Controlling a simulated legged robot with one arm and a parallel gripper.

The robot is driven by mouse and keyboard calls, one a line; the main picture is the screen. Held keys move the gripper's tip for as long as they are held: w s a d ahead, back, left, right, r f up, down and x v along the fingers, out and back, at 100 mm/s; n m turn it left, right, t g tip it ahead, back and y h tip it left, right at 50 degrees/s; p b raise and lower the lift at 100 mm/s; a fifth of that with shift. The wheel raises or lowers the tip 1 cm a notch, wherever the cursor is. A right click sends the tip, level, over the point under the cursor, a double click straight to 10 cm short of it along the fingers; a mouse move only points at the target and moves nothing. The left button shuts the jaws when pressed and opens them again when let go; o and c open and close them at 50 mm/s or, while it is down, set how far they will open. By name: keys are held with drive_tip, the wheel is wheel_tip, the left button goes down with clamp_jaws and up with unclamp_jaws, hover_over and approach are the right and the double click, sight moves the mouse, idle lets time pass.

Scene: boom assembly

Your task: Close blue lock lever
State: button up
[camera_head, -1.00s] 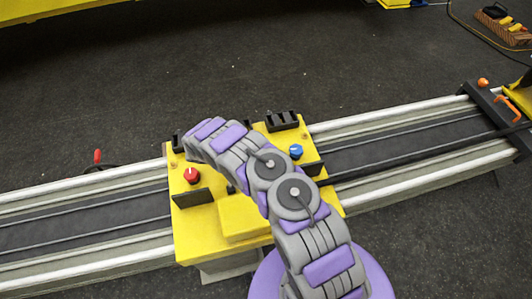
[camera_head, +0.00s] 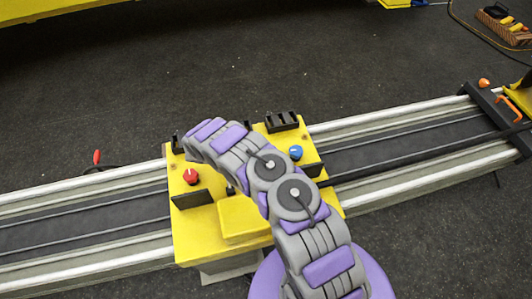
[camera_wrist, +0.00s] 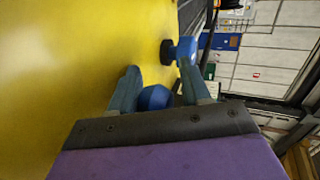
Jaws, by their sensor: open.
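The head view shows a blue knob-like part (camera_head: 296,152) on the right of the yellow carriage (camera_head: 195,240). The wrist view shows a blue part on a dark round base (camera_wrist: 182,50) beside the yellow surface, and a rounded blue piece (camera_wrist: 155,97) lower down. I cannot tell which of these is the lock lever, or whether they are joined. My gripper (camera_wrist: 158,80) is open, with the rounded blue piece showing between its fingers. I cannot tell if it touches. In the head view my arm hides the gripper and part of the carriage.
A red knob (camera_head: 190,177) stands on the carriage's left side, near black upright plates (camera_head: 192,198). Black blocks (camera_head: 283,121) stand at its back edge. The carriage sits on a long rail (camera_head: 85,228). An orange handle (camera_head: 508,108) is at the right end. The floor behind is largely clear.

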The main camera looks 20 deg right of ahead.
drive_tip(key=shift+s+f, duration=0.2)
drive_tip(key=shift+f, duration=0.05)
